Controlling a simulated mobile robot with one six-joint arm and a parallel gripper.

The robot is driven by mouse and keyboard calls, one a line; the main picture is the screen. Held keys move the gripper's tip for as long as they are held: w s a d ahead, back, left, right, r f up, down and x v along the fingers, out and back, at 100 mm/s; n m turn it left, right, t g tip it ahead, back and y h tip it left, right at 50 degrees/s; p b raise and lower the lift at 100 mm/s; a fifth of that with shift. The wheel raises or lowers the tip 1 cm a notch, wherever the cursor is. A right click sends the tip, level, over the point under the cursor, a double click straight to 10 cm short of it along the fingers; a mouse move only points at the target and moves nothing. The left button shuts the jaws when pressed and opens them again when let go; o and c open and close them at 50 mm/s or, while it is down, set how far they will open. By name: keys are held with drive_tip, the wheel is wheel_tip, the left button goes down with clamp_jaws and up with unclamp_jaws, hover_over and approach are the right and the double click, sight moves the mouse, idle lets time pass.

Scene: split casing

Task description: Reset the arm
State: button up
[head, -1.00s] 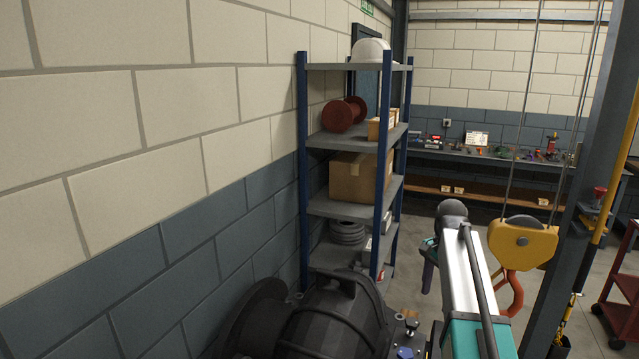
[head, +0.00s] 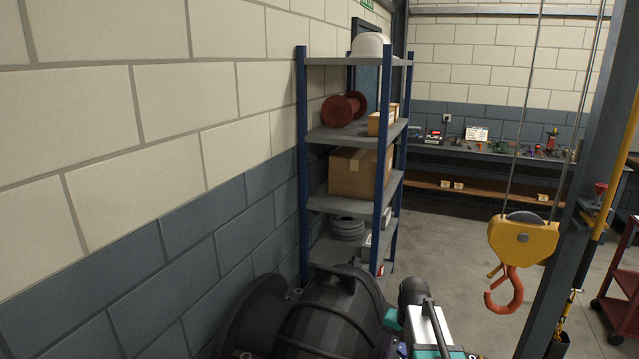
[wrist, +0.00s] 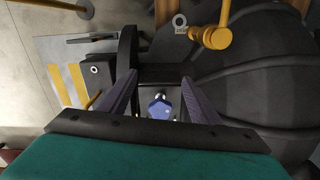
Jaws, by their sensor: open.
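My arm (head: 428,325) reaches in from the bottom of the head view, low beside the large black ribbed casing (head: 325,320). In the wrist view my gripper (wrist: 158,92) is open, its two purple-grey fingers spread apart with nothing clamped between them. A small blue part (wrist: 160,108) shows in the gap, lower than the fingertips in the picture; I cannot tell whether it touches a finger. The dark rounded casing (wrist: 255,85) fills the right of the wrist view. The gripper's fingertips are not clear in the head view.
A yellow hoist block (head: 523,240) with an orange hook (head: 504,290) hangs right of my arm, by a grey post (head: 583,200). A blue-post shelf (head: 302,170) stands behind the casing. A yellow fitting (wrist: 218,36) sits near the gripper. Open floor (head: 450,255) lies beyond.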

drive_tip(key=s+a+f+n, duration=0.3)
drive_tip(key=s+f, duration=0.3)
drive_tip(key=f, duration=0.1)
drive_tip(key=s+a+f+n, duration=0.35)
drive_tip(key=s+f, duration=0.25)
drive_tip(key=f, duration=0.2)
drive_tip(key=s+f+g+b, duration=0.3)
drive_tip(key=s+f+b, duration=0.3)
drive_tip(key=s+f, duration=0.6)
drive_tip(key=s+f+g+b, duration=0.2)
drive_tip(key=s+f+b, duration=0.5)
drive_tip(key=s+f, duration=0.6)
wheel_tip(320, 180, down, 4)
drive_tip(key=shift+f+g, duration=0.2)
drive_tip(key=shift+g, duration=0.2)
